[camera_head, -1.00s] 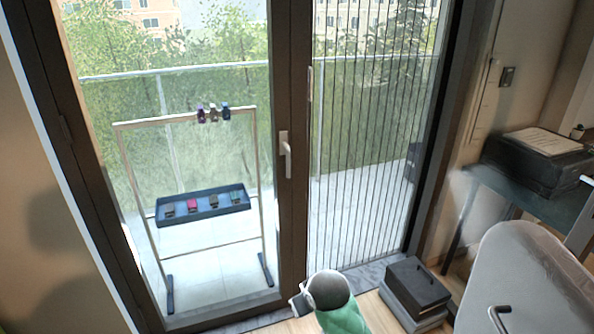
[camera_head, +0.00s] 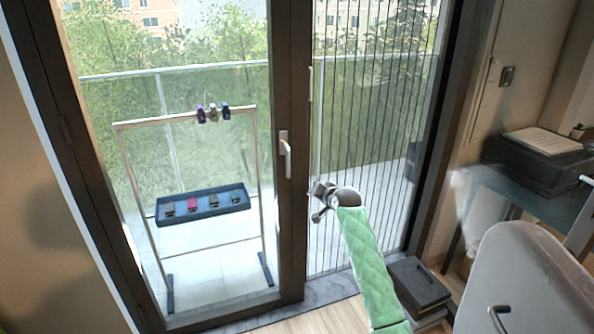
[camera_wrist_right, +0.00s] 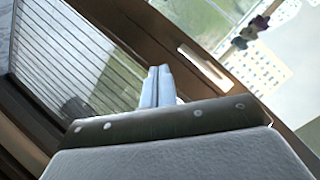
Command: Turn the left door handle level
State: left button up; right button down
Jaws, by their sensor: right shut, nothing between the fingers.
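The left door handle (camera_head: 287,158) is a white lever on the dark middle frame of the glass door. In the head view its lever hangs down, close to vertical. A pale bar that looks like this handle also shows in the right wrist view (camera_wrist_right: 206,68), slanted by the camera's tilt. My right gripper (camera_head: 318,199) is to the right of the handle and lower, apart from it, in front of the right pane. Its pale fingers show pressed together and empty in the wrist view (camera_wrist_right: 157,85). My left gripper is out of view.
Behind the left pane stands a white frame (camera_head: 191,118) with several coloured clips and a blue tray (camera_head: 203,214). Dark boxes (camera_head: 418,288) sit on the floor at the right. A table with a printer (camera_head: 540,165) and a pale chair (camera_head: 530,270) stand further right.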

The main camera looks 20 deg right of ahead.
aim_at(289, 156)
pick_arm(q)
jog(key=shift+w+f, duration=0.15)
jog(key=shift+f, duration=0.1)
pick_arm(e)
jog(key=w+d+m+t, duration=0.1)
jog(key=m, duration=0.2)
jog(key=w+d+r+m+t, duration=0.1)
jog(key=m+t, duration=0.1)
jog(key=m, duration=0.2)
jog(key=w+d+r+m+t, duration=0.1)
jog(key=m, duration=0.2)
jog(key=shift+w+d+r+t+h, duration=0.15)
jog(key=shift+w+t+h, duration=0.2)
jog(key=shift+t+h, duration=0.05)
